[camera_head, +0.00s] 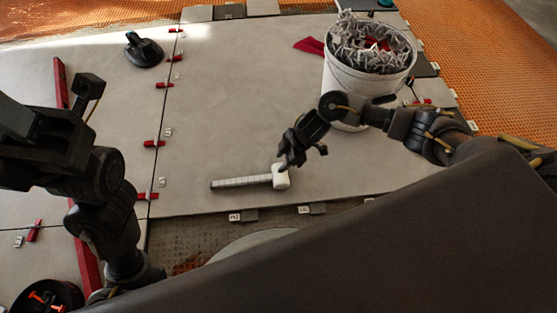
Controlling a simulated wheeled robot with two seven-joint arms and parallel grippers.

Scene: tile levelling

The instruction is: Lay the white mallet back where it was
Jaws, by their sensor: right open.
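The white mallet (243,181) lies on the large grey tile (225,120), near its front edge. Its grey handle points left and its white head (280,176) is at the right end. My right gripper (303,161) is open, just above and beside the mallet's head. I cannot tell whether a finger touches the head. My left arm comes in from the left. My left gripper (88,92) is up over the left tiles, away from the mallet, and its fingers are hard to make out.
A white bucket (345,92) full of grey clips stands behind my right arm. A black suction tool (144,50) sits at the back left. Red wedges and clips (154,143) line the tile joint. A red bar (84,250) lies at left. A black tub (48,296) is front left.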

